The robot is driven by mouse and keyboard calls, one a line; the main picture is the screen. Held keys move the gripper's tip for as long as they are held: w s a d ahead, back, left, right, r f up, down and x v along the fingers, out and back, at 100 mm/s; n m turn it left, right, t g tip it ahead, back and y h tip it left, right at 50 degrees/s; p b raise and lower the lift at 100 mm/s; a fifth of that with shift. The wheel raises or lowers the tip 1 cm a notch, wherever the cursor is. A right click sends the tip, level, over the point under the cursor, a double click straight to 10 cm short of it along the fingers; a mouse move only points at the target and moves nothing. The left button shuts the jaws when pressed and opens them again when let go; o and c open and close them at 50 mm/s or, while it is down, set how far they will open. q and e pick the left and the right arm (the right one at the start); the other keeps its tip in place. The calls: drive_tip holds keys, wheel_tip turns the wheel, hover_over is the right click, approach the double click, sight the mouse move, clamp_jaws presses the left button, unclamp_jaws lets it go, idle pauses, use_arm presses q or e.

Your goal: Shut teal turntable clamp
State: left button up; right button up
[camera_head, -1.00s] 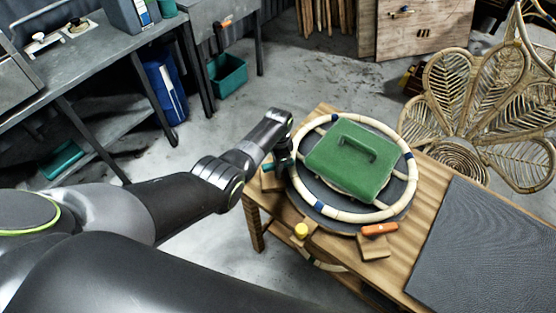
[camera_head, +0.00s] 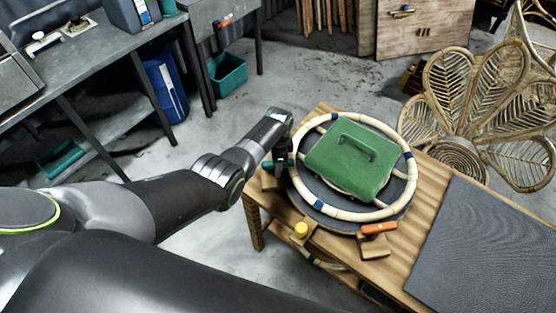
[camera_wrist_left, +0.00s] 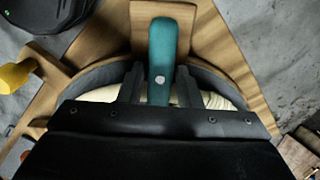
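The teal clamp handle (camera_wrist_left: 162,55) stands out in the left wrist view, with a round pale pivot on it, over a wooden block. In the head view the clamp is mostly hidden by my gripper at the left rim of the dark turntable (camera_head: 322,217). My left gripper (camera_wrist_left: 158,88) has one finger on each side of the handle, with gaps showing beside it, so it looks open around the handle. The left gripper also shows in the head view (camera_head: 284,157). My right gripper is in neither current view.
A pale rattan ring (camera_head: 347,214) and a green weight (camera_head: 345,165) lie on the turntable. A dark mat (camera_head: 490,250) covers the right of the wooden table (camera_head: 425,180).

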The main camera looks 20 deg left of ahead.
use_arm(q)
drive_tip(key=shift+o, duration=1.3)
drive_tip(key=shift+r, duration=0.65)
wheel_tip(320, 180, up, 5)
drive_tip(key=shift+f+p, duration=0.1)
drive_tip(key=shift+p, duration=0.55)
wheel_tip(320, 180, up, 11)
drive_tip(key=b, duration=0.1)
drive_tip(key=shift+b, duration=0.3)
drive_tip(key=shift+s, duration=0.1)
